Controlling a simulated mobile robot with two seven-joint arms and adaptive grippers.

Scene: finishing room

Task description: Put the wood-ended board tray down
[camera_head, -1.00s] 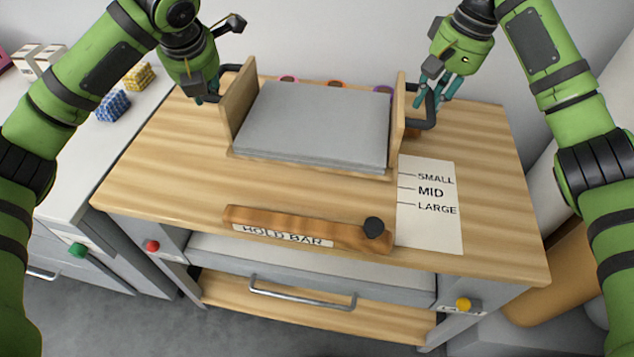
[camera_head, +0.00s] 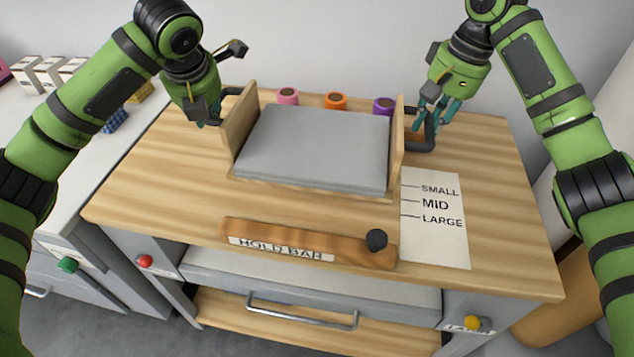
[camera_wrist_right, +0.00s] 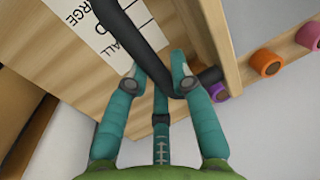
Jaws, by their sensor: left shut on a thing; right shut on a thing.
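The wood-ended board tray (camera_head: 240,127) is low over the middle of the wooden worktop, level, with grey boards (camera_head: 315,147) lying between its two upright wooden ends. I cannot tell whether its underside touches the worktop. My left gripper (camera_head: 214,116) is shut on the dark handle at the tray's left end; its fingertips are partly hidden. My right gripper (camera_head: 432,112) is shut on the dark handle at the right end. In the right wrist view the teal fingers (camera_wrist_right: 162,85) close around the black handle bar (camera_wrist_right: 140,50).
A size card (camera_head: 432,235) marked SMALL, MID, LARGE lies right of the tray. A wooden hold bar (camera_head: 310,243) with a black knob lies along the front. Pink (camera_head: 288,96), orange (camera_head: 335,101) and purple (camera_head: 384,104) spools stand behind. Bare worktop (camera_head: 160,180) shows at left.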

